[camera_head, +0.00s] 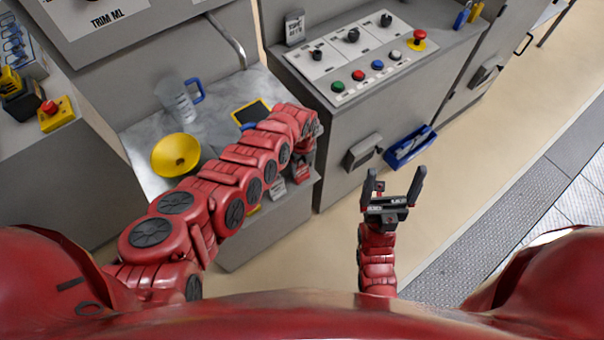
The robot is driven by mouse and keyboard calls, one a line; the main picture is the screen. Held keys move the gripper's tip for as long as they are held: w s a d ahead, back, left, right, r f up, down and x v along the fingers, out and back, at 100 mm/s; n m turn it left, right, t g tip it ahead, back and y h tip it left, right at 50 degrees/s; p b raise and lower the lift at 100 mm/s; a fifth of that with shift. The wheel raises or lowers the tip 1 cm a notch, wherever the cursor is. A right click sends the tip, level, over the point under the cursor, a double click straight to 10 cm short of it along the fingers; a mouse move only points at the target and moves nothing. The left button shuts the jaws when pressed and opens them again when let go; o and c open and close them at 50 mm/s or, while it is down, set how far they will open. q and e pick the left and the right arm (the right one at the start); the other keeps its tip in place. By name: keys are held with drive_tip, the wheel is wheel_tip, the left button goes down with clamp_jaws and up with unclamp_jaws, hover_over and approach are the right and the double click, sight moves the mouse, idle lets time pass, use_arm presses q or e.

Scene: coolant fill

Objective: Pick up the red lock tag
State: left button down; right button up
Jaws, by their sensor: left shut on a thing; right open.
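A red lock tag (302,171) appears at the front face of the grey bench, near its right corner, directly below my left wrist. It is small and partly covered. My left gripper (303,152) is shut on it, though the fingertips are mostly hidden by the wrist and I cannot tell whether the tag still touches its mount. A pale tag (278,188) hangs just left of it. My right gripper (394,178) is open and empty, fingers pointing away over the floor, well apart from the tags.
The bench top (150,135) holds a yellow funnel (175,155), a clear jug with blue handle (178,103) and a yellow-edged panel (251,112). A button console (350,55) stands right. A blue holder (410,147) juts from its front. Floor at right is clear.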

sight(303, 167)
use_arm(q)
drive_tip(key=shift+r, duration=0.1)
drive_tip(key=shift+r+p, duration=0.35)
drive_tip(key=shift+r, duration=0.5)
drive_tip(key=shift+a+r, duration=0.1)
drive_tip(key=shift+r, duration=0.85)
drive_tip(key=s, duration=0.1)
drive_tip(key=s+p, duration=0.1)
drive_tip(key=shift+s+d+r, duration=0.1)
drive_tip(key=shift+s+d, duration=0.2)
drive_tip(key=s+d+r+p, duration=0.1)
drive_tip(key=s+d+p, duration=0.2)
drive_tip(key=s, duration=0.9)
drive_tip(key=shift+s+d+p, duration=0.4)
drive_tip(key=shift+p, duration=0.2)
